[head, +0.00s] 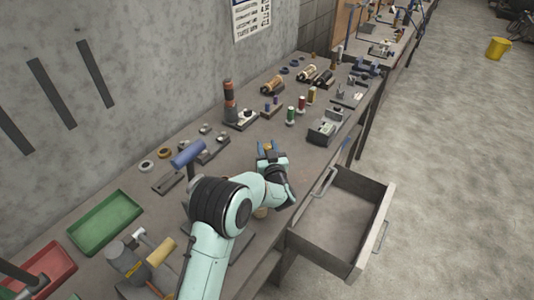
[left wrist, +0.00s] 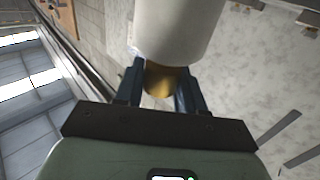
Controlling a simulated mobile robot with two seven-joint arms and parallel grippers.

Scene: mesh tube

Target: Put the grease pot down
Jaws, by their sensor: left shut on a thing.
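My left gripper (head: 268,149) reaches over the workbench (head: 233,160) near its front edge, just behind the open drawer. Its blue fingers are shut on a small brass-coloured round thing, which I take for the grease pot (left wrist: 161,82). In the left wrist view it sits between the two fingers, with its upper part hidden behind a large white cylinder (left wrist: 175,28). I cannot tell what that cylinder is. In the head view only a bit of the pot shows. I cannot tell whether it touches the bench. My right gripper is not in view.
An open, empty-looking drawer (head: 350,262) juts out from the bench front. A green tray (head: 107,222) and a red tray (head: 62,268) lie at the left. Several spools and fixtures stand behind and right of the gripper.

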